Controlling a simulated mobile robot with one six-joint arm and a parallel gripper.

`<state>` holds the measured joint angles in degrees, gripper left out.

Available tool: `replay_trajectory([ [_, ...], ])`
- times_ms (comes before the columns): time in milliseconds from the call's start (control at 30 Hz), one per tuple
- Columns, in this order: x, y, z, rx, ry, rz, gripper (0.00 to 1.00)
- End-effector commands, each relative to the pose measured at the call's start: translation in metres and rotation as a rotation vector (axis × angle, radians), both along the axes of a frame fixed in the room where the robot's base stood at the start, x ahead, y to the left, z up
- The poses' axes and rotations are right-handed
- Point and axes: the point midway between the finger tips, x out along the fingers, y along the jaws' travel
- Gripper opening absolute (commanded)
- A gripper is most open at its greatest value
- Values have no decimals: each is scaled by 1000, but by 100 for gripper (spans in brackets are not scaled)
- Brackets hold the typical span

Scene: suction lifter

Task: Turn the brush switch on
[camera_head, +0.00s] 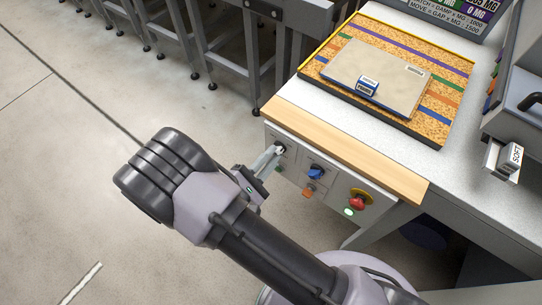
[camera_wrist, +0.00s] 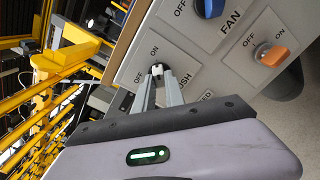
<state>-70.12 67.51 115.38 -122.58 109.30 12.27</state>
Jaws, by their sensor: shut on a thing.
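My gripper (camera_head: 277,150) reaches the left end of the grey control panel on the front of the workbench. In the wrist view its fingertips (camera_wrist: 157,72) are closed on the small brush switch (camera_wrist: 157,67), on a plate whose lettering is partly covered, with "USH" showing. "OFF" and "ON" are printed on this plate, beside and above the switch. The fingers hide most of the switch, so I cannot tell which mark it points to.
A blue fan knob (camera_wrist: 211,7) and an orange knob (camera_wrist: 270,54) sit close by on the panel. A red button (camera_head: 357,202) and a lit green one (camera_head: 349,211) are farther right. A wooden edge (camera_head: 340,148) runs above the panel. A flat slab (camera_head: 385,75) lies on the bench.

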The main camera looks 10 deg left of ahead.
Motion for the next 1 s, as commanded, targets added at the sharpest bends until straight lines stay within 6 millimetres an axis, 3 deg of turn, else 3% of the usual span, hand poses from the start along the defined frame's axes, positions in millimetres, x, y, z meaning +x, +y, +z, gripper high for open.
replay_trajectory([
  [533, 0, 0, 0, 22, -8, 1, 0],
  [567, 0, 0, 0, 22, -8, 1, 16],
  [667, 0, 0, 0, 21, -9, 0, 36],
  [1000, 0, 0, 0, 20, -8, 0, 36],
])
